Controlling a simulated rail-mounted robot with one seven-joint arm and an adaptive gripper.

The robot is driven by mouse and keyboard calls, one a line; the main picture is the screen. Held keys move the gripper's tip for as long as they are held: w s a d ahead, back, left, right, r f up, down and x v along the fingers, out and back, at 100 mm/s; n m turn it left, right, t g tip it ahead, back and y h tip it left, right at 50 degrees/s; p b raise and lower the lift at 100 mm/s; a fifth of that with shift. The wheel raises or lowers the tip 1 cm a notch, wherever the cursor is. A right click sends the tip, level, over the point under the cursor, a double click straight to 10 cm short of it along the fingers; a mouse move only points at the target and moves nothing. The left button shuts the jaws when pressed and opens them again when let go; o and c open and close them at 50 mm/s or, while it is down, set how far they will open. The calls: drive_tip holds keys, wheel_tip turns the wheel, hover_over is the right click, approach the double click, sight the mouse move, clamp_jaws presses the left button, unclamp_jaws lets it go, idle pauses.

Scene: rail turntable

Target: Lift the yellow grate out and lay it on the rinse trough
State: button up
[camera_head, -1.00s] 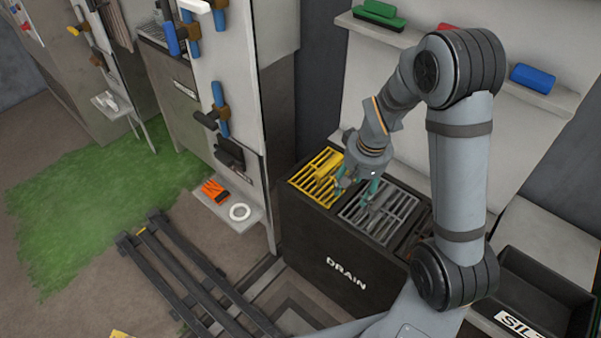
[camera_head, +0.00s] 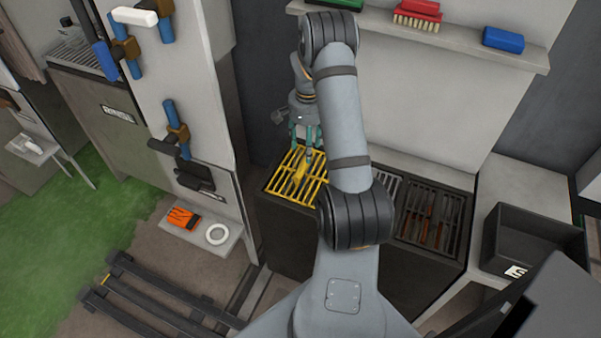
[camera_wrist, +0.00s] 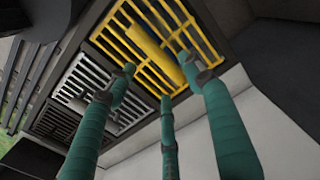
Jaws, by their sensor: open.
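The yellow grate (camera_head: 283,180) lies in the left bay of the dark drain box (camera_head: 290,235). It has a raised yellow handle bar across its middle; in the wrist view this handle (camera_wrist: 150,50) runs diagonally over the bars. My gripper (camera_head: 306,146) is open and empty above the back of the yellow grate. In the wrist view its three green fingers (camera_wrist: 162,78) point toward the grate near the handle, with no clear grip on it. A slatted-top unit (camera_head: 118,95) stands at upper left; its label is too small to read surely, so I cannot confirm it is the rinse trough.
A grey grate (camera_wrist: 85,85) and a dark grate (camera_head: 430,218) sit beside the yellow one. A tall grey panel (camera_head: 205,90) with tools stands between the drain box and slatted unit. A shelf with brushes (camera_head: 420,22) is behind; a black bin (camera_head: 540,240) is at right.

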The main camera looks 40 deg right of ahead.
sight(304, 169)
drive_tip(key=shift+w+a+f, duration=0.1)
drive_tip(key=shift+f, duration=0.5)
drive_tip(key=shift+w+a+f, duration=0.1)
drive_tip(key=shift+f, duration=0.45)
drive_tip(key=shift+s+a+f, duration=0.1)
drive_tip(key=shift+s+f, duration=0.15)
drive_tip(key=shift+f, duration=1.15)
drive_tip(key=shift+s+f, duration=0.2)
drive_tip(key=shift+f, duration=1.15)
drive_tip(key=shift+c, duration=0.2)
clamp_jaws()
drive_tip(key=shift+r, duration=0.1)
